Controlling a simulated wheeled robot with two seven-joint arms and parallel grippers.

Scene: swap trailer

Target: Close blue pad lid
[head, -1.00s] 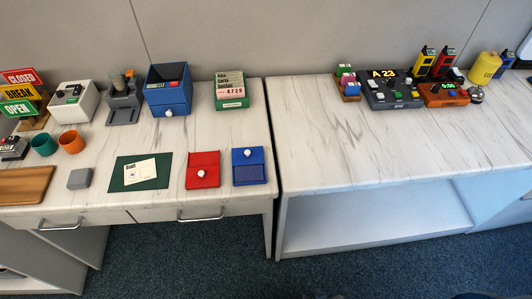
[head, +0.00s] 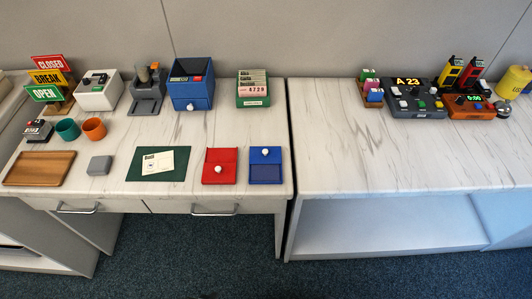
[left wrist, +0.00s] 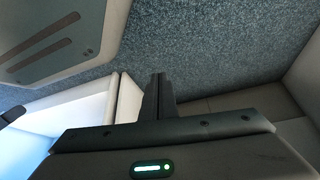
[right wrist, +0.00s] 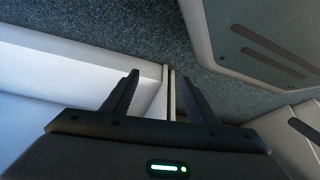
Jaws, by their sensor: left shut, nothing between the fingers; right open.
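The blue pad (head: 265,175) lies near the front right corner of the left table in the head view. Its blue lid (head: 258,157), with a white knob, sits over the back part, and a darker blue panel shows in front, so the pad looks open. Neither gripper shows in the head view. In the left wrist view my left gripper (left wrist: 158,78) is shut and empty, above the carpet beside white furniture. In the right wrist view my right gripper (right wrist: 160,75) is open and empty, with its fingers apart. Both are away from the pad.
A red pad (head: 221,176) with a white knob lies just left of the blue one, and a green mat (head: 142,175) with a card farther left. A blue box (head: 190,90) and a green card holder (head: 252,101) stand behind. A narrow gap separates the right table (head: 400,155).

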